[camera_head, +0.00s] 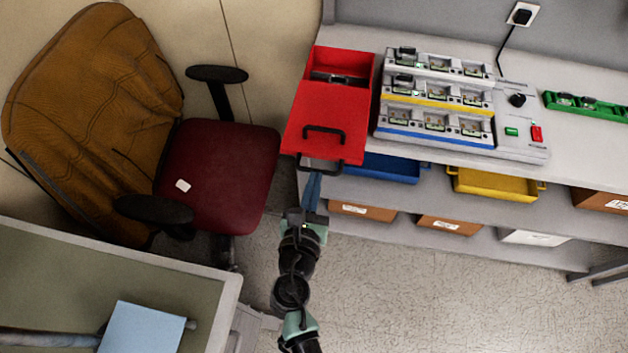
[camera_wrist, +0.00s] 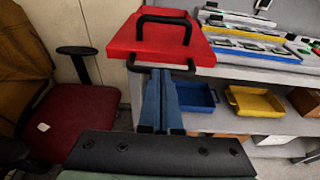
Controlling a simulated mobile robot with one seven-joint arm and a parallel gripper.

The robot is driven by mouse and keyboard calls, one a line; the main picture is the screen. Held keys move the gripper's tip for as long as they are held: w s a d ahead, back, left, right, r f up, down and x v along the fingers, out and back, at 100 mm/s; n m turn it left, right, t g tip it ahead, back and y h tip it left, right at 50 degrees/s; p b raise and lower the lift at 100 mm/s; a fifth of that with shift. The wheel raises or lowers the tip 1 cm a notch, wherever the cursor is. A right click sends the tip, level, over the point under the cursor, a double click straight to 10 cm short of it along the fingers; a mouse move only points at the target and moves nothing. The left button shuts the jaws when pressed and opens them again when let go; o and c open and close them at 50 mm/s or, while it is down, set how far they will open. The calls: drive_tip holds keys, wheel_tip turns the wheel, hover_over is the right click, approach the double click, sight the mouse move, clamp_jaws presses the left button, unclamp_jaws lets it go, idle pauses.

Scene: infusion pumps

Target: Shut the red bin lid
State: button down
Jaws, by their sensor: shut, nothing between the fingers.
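The red bin (camera_head: 372,68) stands at the left end of the white bench, its back part open with dark items inside. Its red lid (camera_head: 325,108) covers the front part and bears a black handle (camera_head: 323,133). The lid also shows in the wrist view (camera_wrist: 150,45). A second black handle (camera_wrist: 160,67) sits at the front, below the lid's edge. My gripper (camera_head: 313,178) is shut and empty, with blue fingers. In the wrist view its fingertips (camera_wrist: 160,74) reach just under this lower handle; I cannot tell whether they touch it.
Pump racks (camera_head: 435,95) stand right of the bin. A blue tray (camera_head: 385,168) and a yellow tray (camera_head: 495,184) sit on the shelf below. A chair (camera_head: 218,170) stands to the left. The floor (camera_head: 400,290) at front right is clear.

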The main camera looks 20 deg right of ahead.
sight(327, 125)
drive_tip(key=r+x, duration=0.1)
drive_tip(key=x, duration=0.3)
drive_tip(key=r+x, duration=0.1)
drive_tip(key=x, duration=0.4)
drive_tip(key=r+x, duration=0.1)
drive_tip(key=x, duration=0.4)
drive_tip(key=shift+w+d+b, duration=0.2)
drive_tip(key=shift+d+b, duration=0.1)
drive_tip(key=shift+d, duration=0.05)
drive_tip(key=shift+w+d, duration=0.15)
drive_tip(key=shift+w, duration=0.05)
drive_tip(key=shift+r, duration=0.3)
drive_tip(key=shift+w+d+r, duration=0.1)
drive_tip(key=shift+r, duration=0.05)
